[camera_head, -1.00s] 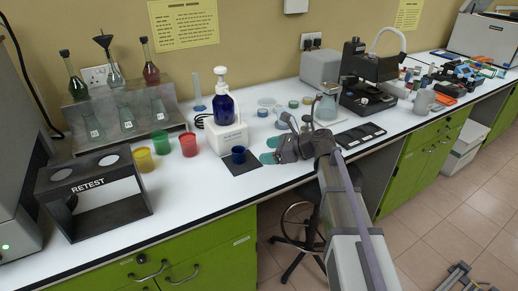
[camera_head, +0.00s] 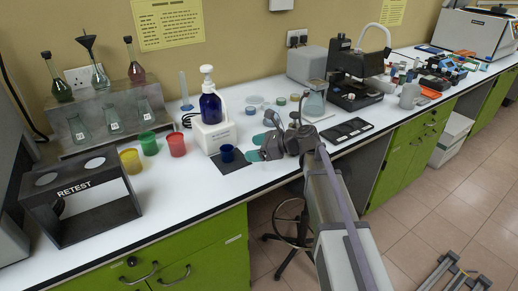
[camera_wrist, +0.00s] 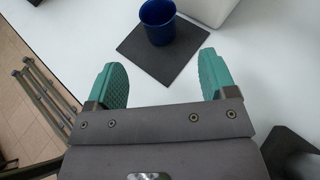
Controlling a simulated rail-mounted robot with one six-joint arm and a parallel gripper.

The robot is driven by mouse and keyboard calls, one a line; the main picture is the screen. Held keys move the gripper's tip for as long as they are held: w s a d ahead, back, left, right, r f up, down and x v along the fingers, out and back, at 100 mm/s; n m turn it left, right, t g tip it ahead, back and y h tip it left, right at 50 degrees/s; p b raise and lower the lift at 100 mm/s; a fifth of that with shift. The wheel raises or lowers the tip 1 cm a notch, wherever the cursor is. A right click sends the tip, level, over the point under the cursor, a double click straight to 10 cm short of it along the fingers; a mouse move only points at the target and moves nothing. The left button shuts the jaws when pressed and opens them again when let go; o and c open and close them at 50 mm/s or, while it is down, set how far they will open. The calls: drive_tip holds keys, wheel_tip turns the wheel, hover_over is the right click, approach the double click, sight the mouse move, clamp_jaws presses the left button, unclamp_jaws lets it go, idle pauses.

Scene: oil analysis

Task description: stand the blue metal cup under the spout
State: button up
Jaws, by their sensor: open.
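The blue metal cup (camera_head: 227,153) stands upright on a dark square mat (camera_head: 231,165) in front of the blue pump bottle (camera_head: 210,103). In the wrist view the cup (camera_wrist: 158,20) is at the top, on the mat (camera_wrist: 163,58), ahead of my fingers. My gripper (camera_head: 261,149) is just right of the cup in the head view, apart from it. In the wrist view my gripper (camera_wrist: 163,82) is open and empty, with its two green fingertips spread. The bottle's white spout (camera_head: 207,69) is at its top; the cup stands near the bottle's white stand (camera_head: 214,135).
Yellow (camera_head: 131,161), green (camera_head: 148,143) and red (camera_head: 176,144) cups stand left of the bottle. The black RETEST rack (camera_head: 82,195) is at the left front. Glass flasks and a black machine (camera_head: 352,80) stand farther back. The counter's front edge is close to my arm.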

sight(233, 152)
drive_tip(key=b+x, duration=0.3)
drive_tip(key=x, duration=0.6)
drive_tip(key=shift+w+a+f, duration=0.1)
drive_tip(key=shift+w+a, duration=0.05)
drive_tip(key=shift+a, duration=0.1)
drive_tip(key=shift+c, duration=0.2)
drive_tip(key=c, duration=0.9)
drive_tip(key=o, duration=0.9)
drive_tip(key=p+v, duration=0.3)
drive_tip(key=v, duration=0.7)
drive_tip(key=shift+a+p, duration=0.1)
drive_tip(key=shift+p, duration=0.3)
drive_tip(key=shift+d, duration=0.45)
